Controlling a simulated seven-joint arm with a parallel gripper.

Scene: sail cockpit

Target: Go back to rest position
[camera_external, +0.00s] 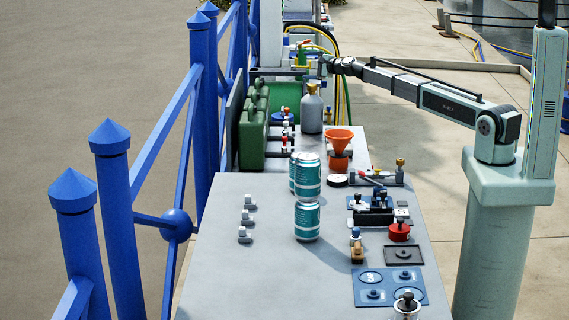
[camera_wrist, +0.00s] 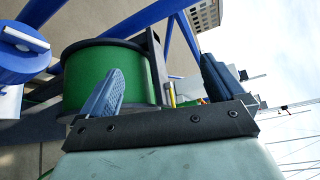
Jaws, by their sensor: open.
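My gripper (camera_external: 314,62) is at the far end of my outstretched arm, beyond the grey table, near green and yellow fittings and hoses. It is small there and its fingers are hard to make out. In the wrist view my gripper (camera_wrist: 163,68) shows two blue-grey fingers standing apart above a dark plate, with nothing held between them. A green drum with dark rims (camera_wrist: 103,78) lies behind the left finger. I cannot tell whether the finger touches it.
A blue railing (camera_external: 118,205) runs along the left. Open paving (camera_external: 430,150) lies right of the table.

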